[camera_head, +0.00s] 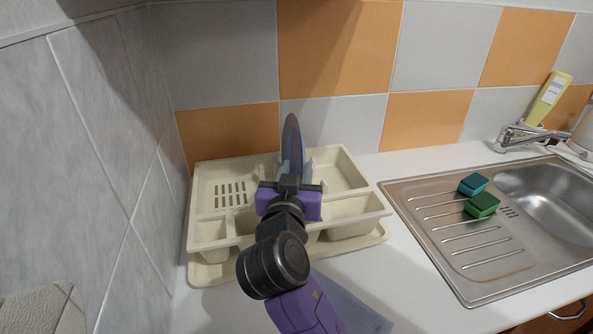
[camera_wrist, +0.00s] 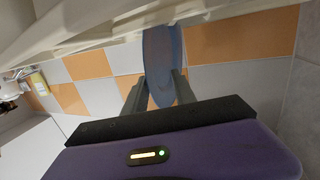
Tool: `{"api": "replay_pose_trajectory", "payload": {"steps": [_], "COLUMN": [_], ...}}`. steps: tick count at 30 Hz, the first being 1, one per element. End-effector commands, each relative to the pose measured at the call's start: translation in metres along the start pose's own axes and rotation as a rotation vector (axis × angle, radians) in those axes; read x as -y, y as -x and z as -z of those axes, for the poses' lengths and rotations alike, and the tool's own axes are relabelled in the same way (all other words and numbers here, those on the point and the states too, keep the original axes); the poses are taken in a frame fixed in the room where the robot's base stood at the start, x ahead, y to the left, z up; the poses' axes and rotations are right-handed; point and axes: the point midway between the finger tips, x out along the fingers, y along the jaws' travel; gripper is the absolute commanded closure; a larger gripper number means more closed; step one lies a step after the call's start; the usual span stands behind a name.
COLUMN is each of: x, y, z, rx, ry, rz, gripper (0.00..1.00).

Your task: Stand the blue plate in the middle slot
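The blue plate (camera_head: 291,143) is upright in the cream dish rack (camera_head: 205,172), seen nearly edge-on in the head view with an orange-brown tint on its face. It stands in the rear part of the rack, between low dividers; its lower edge is hidden by my gripper, so the exact slot and its seating cannot be told. My gripper (camera_head: 290,178) is just in front of the plate. In the wrist view, the two fingers (camera_wrist: 158,88) are spread apart, with the plate's near rim (camera_wrist: 161,60) between them and tile visible beside the left finger.
The rack's front compartments look empty. A steel sink (camera_head: 550,200) is at the right, with a teal sponge (camera_head: 473,183) and a green sponge (camera_head: 482,205) on its drainer. A tap (camera_head: 520,134) and yellow bottle (camera_head: 548,98) are behind. Tiled walls close the left and back.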

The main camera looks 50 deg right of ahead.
Motion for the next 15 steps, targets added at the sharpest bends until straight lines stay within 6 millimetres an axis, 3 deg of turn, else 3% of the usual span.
{"api": "replay_pose_trajectory", "payload": {"steps": [5,15], "x": [0.001,0.001], "y": [0.007,0.06], "z": [-0.001,-0.001], "rx": [0.001,0.0], "ry": [0.001,0.0], "rz": [0.002,0.004], "gripper": [0.68,0.68]}}
